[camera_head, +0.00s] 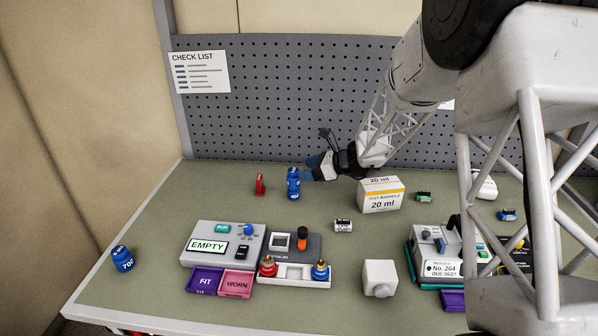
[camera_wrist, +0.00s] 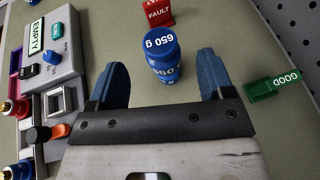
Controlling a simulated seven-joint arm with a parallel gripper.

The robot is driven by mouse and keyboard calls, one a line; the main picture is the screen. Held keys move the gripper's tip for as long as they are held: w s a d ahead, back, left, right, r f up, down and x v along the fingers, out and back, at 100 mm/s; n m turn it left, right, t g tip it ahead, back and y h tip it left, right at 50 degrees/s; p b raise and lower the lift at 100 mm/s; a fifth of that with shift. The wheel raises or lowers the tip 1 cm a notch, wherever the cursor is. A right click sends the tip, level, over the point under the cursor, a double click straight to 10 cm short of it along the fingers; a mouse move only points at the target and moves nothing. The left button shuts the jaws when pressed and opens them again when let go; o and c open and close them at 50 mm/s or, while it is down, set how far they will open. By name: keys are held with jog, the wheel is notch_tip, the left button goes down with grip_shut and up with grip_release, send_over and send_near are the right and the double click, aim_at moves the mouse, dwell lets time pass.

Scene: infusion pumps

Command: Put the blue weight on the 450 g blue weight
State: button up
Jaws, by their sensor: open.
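A blue weight (camera_wrist: 163,48) labelled 650 g stands upright in front of my gripper in the wrist view. In the head view a tall blue shape (camera_head: 293,183) stands there, and it looks like two weights, one on top of the other. The lower label is only partly readable, so I cannot confirm 450 g. My gripper (camera_head: 313,167) is open, with its blue fingers to the right of the stack. In the wrist view the stack is between the finger lines, with gaps at both sides. Another blue weight (camera_head: 123,258), marked 700, stands at the far left.
A red FAULT marker (camera_head: 260,184) stands just left of the stack; a green GOOD marker (camera_wrist: 273,85) is near the right finger. A 20 ml box (camera_head: 381,195) stands right of the gripper. Grey pump units (camera_head: 222,243) and a white cube (camera_head: 380,278) are in front. The left table is mostly clear.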

jog(key=v, duration=0.6)
jog(key=shift+d+r, duration=0.15)
jog(key=shift+d, duration=0.2)
jog(key=shift+s, duration=0.1)
dwell(0.4)
jog(key=s+d+r+n+g+h, duration=0.1)
jog(key=s+d+r+n+h, duration=0.3)
jog(key=s, duration=0.7)
jog(key=s+d+r+n+h, duration=0.25)
jog(key=s+n, duration=0.35)
jog(key=s, duration=0.6)
jog(key=s+d+r+n+g+h, duration=0.1)
jog(key=s+d+r+n+h, duration=0.3)
jog(key=s, duration=0.7)
jog(key=s+d+n+h, duration=0.1)
jog(key=s+d+n, duration=0.2)
jog(key=s, duration=0.3)
jog(key=s+d+n+t+h, duration=0.1)
jog(key=s+d+n+h, duration=0.1)
jog(key=s, duration=0.5)
jog(key=shift+s+d+n+t, duration=0.25)
jog(key=shift+d+n+t, duration=0.05)
jog(key=shift+d+n, duration=0.4)
jog(key=shift+r, duration=0.15)
jog(key=shift+c, duration=0.4)
